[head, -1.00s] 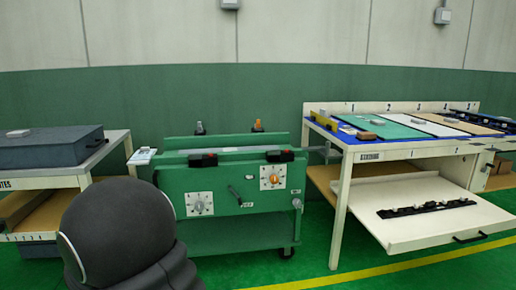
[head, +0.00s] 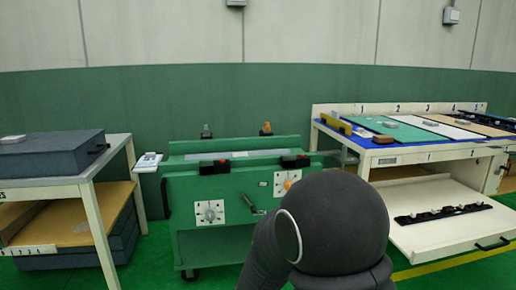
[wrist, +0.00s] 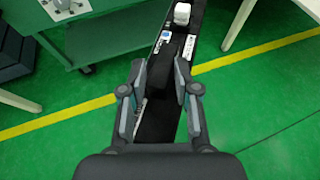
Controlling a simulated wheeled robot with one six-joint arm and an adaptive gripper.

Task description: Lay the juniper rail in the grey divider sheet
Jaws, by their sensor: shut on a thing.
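My gripper (wrist: 161,98) is shut on a long black rail (wrist: 184,45) in the wrist view. The rail runs up and away from between the fingers, above the green floor. It carries a white block (wrist: 182,13) and a small blue-and-white tag. I cannot read the name on it. In the head view the gripper and the held rail are hidden or out of frame.
A white table (head: 380,157) at right bears green, white and tan sheets and black rails. Its lower tray (head: 450,235) holds another black rail. At left a table (head: 85,180) carries a dark grey case (head: 50,155). Green floor lies between the furniture.

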